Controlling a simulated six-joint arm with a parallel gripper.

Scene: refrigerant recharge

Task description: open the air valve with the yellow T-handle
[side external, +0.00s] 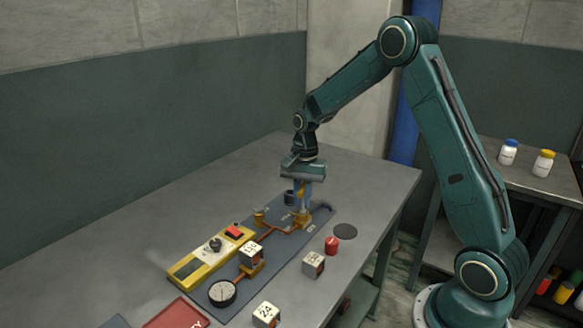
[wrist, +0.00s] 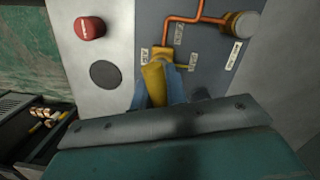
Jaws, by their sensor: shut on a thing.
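The yellow T-handle (wrist: 153,86) stands on the brass air valve (wrist: 162,54) at the end of a copper pipe on the dark panel. My gripper (side external: 303,196) points down over the far end of the panel. Its blue fingers are shut on the yellow handle, one on each side in the wrist view. The fingers hide part of the handle, and the side view shows only a little yellow between them.
On the dark panel (side external: 290,250) are copper pipes, a second brass fitting (wrist: 240,24), a round gauge (side external: 222,292) and a yellow meter (side external: 190,268). The table's far left is clear.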

